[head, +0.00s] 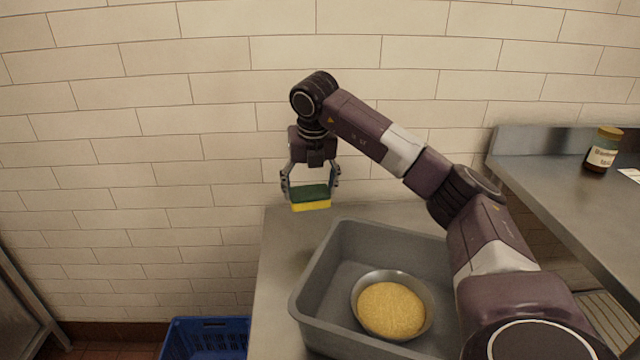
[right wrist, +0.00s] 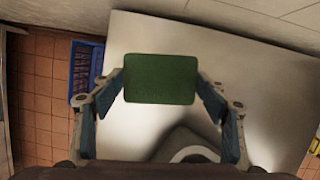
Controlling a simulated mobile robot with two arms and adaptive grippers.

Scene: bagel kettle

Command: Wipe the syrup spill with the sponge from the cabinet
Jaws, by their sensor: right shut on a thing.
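My right gripper (head: 310,182) is shut on a sponge (head: 311,198) with a green top and a yellow underside. The gripper points down and holds the sponge level near the back left corner of the steel table (head: 283,240), close to the tiled wall. In the right wrist view the green face of the sponge (right wrist: 160,79) sits between the two fingertips (right wrist: 160,88). I cannot tell for sure how high it is above the tabletop. No syrup spill can be made out in either view. My left gripper is not in view.
A grey bin (head: 312,283) on the table holds a metal bowl (head: 429,300) of yellow grains. A jar (head: 602,150) with a yellow lid stands on the right-hand counter (head: 565,190). A blue crate (head: 207,338) is on the floor at lower left; it also shows in the right wrist view (right wrist: 85,70).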

